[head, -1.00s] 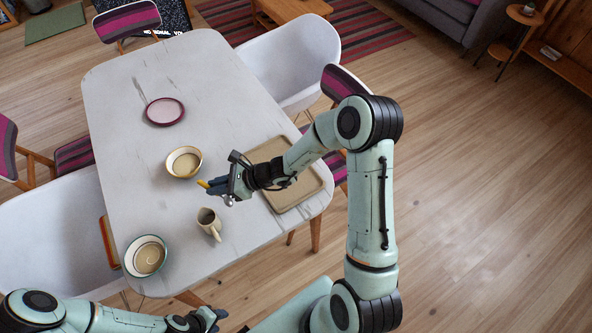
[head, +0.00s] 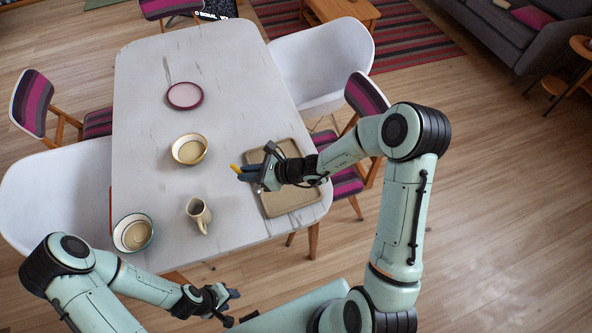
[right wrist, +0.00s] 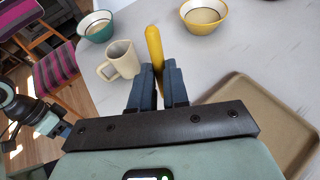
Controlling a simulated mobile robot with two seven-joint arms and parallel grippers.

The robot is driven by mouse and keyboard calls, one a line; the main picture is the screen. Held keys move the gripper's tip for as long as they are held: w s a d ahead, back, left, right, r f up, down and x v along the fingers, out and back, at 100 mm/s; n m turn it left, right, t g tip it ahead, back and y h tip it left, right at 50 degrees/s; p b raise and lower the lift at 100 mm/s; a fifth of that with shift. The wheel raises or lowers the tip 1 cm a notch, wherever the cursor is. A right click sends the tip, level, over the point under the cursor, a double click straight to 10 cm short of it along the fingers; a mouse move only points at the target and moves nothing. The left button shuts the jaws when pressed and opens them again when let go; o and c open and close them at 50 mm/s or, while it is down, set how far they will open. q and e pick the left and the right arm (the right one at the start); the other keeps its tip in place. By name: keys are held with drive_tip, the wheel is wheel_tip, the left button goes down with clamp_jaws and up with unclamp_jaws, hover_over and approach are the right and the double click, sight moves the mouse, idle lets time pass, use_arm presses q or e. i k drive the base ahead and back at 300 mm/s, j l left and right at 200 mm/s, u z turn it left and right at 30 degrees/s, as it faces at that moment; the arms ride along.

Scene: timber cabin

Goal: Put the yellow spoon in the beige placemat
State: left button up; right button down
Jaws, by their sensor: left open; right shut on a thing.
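My right gripper (head: 247,173) is shut on the yellow spoon (head: 235,167), whose yellow end sticks out past the fingers. In the right wrist view the spoon (right wrist: 154,48) stands out between the two dark fingers (right wrist: 157,85). The beige placemat (head: 281,204) looks like a shallow tray with a raised rim, at the table's right edge. It also shows at the right of the right wrist view (right wrist: 268,112). The right gripper is above the table by the placemat's left edge; my right arm hides part of the placemat. My left gripper (head: 230,298) is open, empty, in front of the table.
A cream jug (head: 198,214), a yellow-rimmed bowl (head: 189,150), a green-rimmed bowl (head: 133,234) and a pink-rimmed plate (head: 184,96) stand on the white table (head: 150,110). Chairs surround the table. The tabletop between the dishes is clear.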

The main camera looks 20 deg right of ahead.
sight(289, 189)
drive_tip(key=l, duration=0.95)
drive_tip(key=k+l, duration=0.15)
drive_tip(key=l, duration=1.75)
drive_tip(key=l+u, duration=0.15)
drive_tip(key=l, duration=0.25)
drive_tip(key=k+l+u, duration=0.1)
drive_tip(key=l, duration=0.3)
drive_tip(key=u, duration=1.5)
drive_tip(key=i+j+u, duration=0.1)
drive_tip(key=i+u, duration=0.25)
drive_tip(key=i, duration=0.6)
